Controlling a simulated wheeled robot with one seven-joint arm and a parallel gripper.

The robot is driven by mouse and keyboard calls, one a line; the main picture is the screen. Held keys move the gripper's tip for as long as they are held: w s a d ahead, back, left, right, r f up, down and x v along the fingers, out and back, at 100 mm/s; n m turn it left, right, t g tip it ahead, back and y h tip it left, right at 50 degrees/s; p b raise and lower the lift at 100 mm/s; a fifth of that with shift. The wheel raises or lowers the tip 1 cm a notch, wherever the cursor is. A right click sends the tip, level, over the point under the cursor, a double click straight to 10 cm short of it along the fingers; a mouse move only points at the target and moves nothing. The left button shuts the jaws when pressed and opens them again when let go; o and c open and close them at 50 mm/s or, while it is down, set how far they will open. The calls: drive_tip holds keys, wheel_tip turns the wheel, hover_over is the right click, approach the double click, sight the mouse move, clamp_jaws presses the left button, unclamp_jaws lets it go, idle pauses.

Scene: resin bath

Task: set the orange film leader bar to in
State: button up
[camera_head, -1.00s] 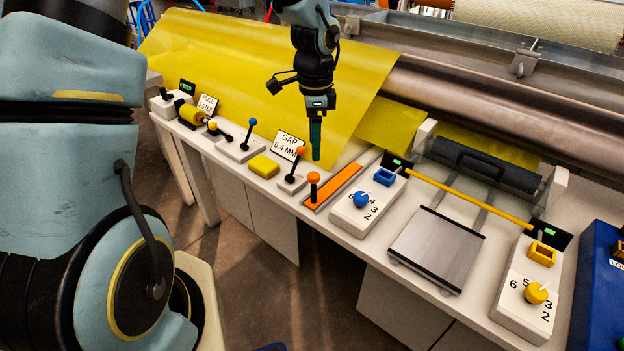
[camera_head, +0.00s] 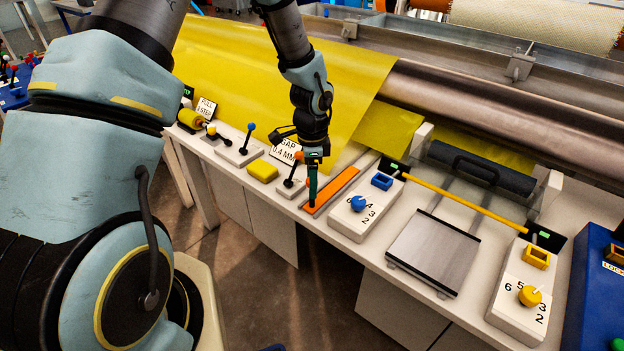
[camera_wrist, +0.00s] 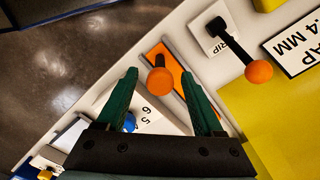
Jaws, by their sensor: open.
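The orange film leader bar (camera_head: 340,182) lies in a grey slotted track on the white bench. In the wrist view, the bar (camera_wrist: 173,66) carries an upright round orange knob (camera_wrist: 160,82) near its front end. My gripper (camera_head: 312,200) is open, pointing down at the bar's front end and hiding the knob in the head view. In the wrist view, the green fingers of my gripper (camera_wrist: 159,74) stand on either side of the knob, with gaps to both. Whether the fingertips are level with the knob is hard to tell.
Left of the bar stands a lever with an orange ball (camera_wrist: 259,72), then a yellow block (camera_head: 262,171) and a blue-tipped lever (camera_head: 250,136). Right of it is a blue-knob dial box (camera_head: 354,220). Yellow film (camera_head: 230,60) hangs close behind.

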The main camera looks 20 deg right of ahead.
clamp_jaws()
idle(0.3)
idle(1.0)
